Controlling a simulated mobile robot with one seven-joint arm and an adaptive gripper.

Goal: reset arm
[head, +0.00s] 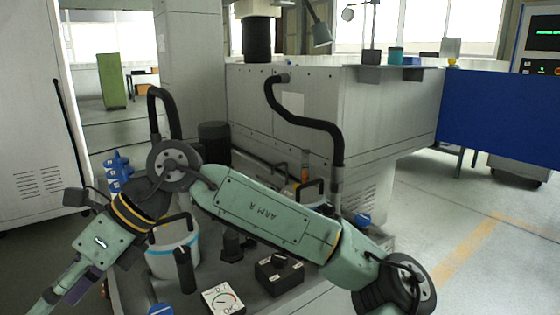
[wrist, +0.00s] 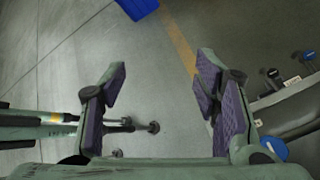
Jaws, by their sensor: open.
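My gripper (wrist: 163,78) is open in the wrist view, with its two purple-padded fingers wide apart. Nothing is between them except a view of the grey floor (wrist: 160,70) below. In the head view my green arm reaches across the lower middle, bends at an elbow left of centre and slopes down to the lower left. A small purple part shows near its lower left end, but the fingertips cannot be made out clearly there.
A large grey machine (head: 330,110) stands behind my arm. A white cabinet (head: 30,120) stands left; a blue panel (head: 500,115) is right.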

